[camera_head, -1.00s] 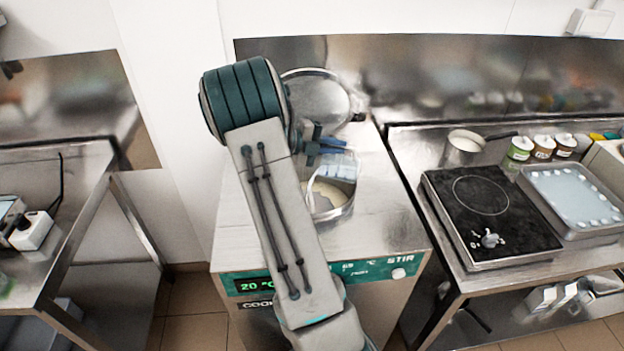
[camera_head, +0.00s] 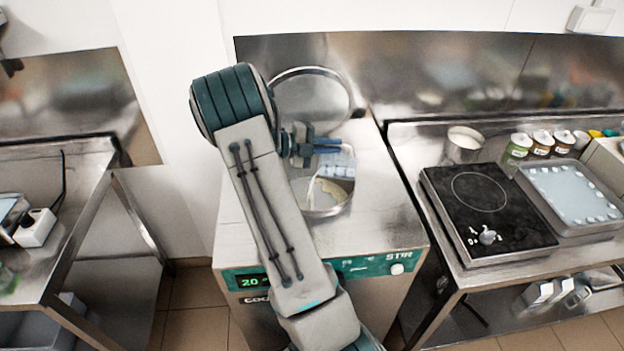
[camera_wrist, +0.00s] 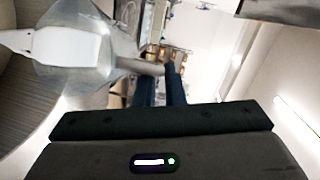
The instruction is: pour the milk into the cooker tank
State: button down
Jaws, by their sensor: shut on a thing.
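My gripper (camera_head: 322,146) is shut on the handle of a clear jug (camera_head: 340,160) above the cooker tank (camera_head: 338,209). The jug is tilted, and in the wrist view white milk (camera_wrist: 68,46) lies in it and reaches out past its lip at the left. In the head view a pale streak, which looks like milk, runs from the jug down into the tank's round opening. Pale liquid shows in the tank. My arm hides the tank's left side. The dark fingers (camera_wrist: 162,84) close on the handle in the wrist view.
The tank's round lid (camera_head: 310,100) stands open behind the opening. To the right, a counter holds a black hot plate (camera_head: 485,215), a steel pot (camera_head: 464,146), several jars (camera_head: 530,147) and a tray (camera_head: 572,195). A steel table (camera_head: 75,215) stands at the left.

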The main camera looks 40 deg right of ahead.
aim_at(347, 161)
notch_tip(347, 161, up, 4)
jog(key=shift+w+a+p, duration=0.15)
jog(key=shift+p, duration=0.5)
jog(key=f+b, duration=0.1)
jog(key=b, duration=0.1)
jog(key=s+d+y+b, duration=0.1)
jog(key=b, duration=0.1)
jog(key=shift+s+d+f+m+t+b, duration=0.15)
jog(key=shift+s+f+m+t+b, duration=0.05)
jog(key=shift+f+m+t+b, duration=0.2)
jog(key=shift+s+d+r+t+y+b, duration=0.3)
jog(key=shift+s+d+y+b, duration=0.15)
jog(key=shift+s+b, duration=0.2)
jog(key=shift+s+d+r+t+y+b, duration=0.2)
jog(key=shift+s+d+r+y+b, duration=0.15)
jog(key=shift+s+d+b, duration=0.2)
jog(key=shift+p, duration=0.3)
